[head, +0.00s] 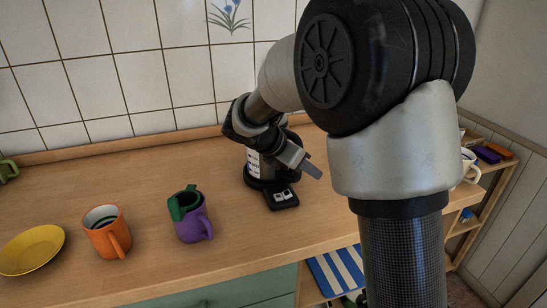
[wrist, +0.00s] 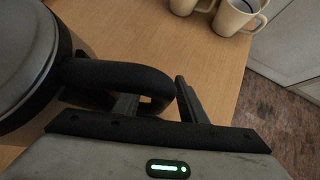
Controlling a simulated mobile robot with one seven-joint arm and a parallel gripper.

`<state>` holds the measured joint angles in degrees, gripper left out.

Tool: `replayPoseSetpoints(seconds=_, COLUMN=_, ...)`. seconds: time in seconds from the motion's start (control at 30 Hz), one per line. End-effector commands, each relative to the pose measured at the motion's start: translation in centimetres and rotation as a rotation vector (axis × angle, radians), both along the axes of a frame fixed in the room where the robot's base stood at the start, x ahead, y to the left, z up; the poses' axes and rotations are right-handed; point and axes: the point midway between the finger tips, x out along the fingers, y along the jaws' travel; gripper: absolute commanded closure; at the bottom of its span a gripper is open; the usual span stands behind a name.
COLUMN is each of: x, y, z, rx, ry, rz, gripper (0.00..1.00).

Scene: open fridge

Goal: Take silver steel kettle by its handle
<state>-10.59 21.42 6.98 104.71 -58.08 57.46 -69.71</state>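The silver kettle (wrist: 22,62) fills the left of the wrist view, with its black handle (wrist: 112,76) curving out to the right. In the head view it stands on the counter on a black base (head: 283,198), its body (head: 254,163) mostly hidden behind my gripper (head: 294,158). In the wrist view my gripper (wrist: 154,96) is open at the handle's outer end. One finger is on the inner side of the handle loop, the other just outside it. A small gap shows beside the outer finger, so the handle lies between the fingers without a visible grip.
A purple and green mug (head: 190,220), an orange mug (head: 106,232) and a yellow plate (head: 32,249) stand left on the wooden counter (head: 150,185). Cream mugs (wrist: 237,15) stand near the counter's edge beyond my gripper. The tiled wall (head: 120,75) is behind.

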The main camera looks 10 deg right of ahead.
Motion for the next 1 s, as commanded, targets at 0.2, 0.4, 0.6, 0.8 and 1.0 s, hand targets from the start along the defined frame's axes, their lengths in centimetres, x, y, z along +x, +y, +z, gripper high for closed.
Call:
replayPoseSetpoints(seconds=0.2, x=-0.02, y=0.04, z=0.08, rx=0.000, ry=0.000, rz=0.000, gripper=0.86)
replayPoseSetpoints(seconds=0.4, x=-0.03, y=0.04, z=0.09, rx=0.000, ry=0.000, rz=0.000, gripper=1.00)
replayPoseSetpoints(seconds=0.6, x=-0.04, y=0.05, z=0.09, rx=0.000, ry=0.000, rz=0.000, gripper=1.00)
replayPoseSetpoints(seconds=0.8, x=-0.05, y=0.04, z=0.10, rx=0.000, ry=0.000, rz=0.000, gripper=1.00)
replayPoseSetpoints(seconds=1.0, x=-0.05, y=0.04, z=0.09, rx=0.000, ry=0.000, rz=0.000, gripper=1.00)
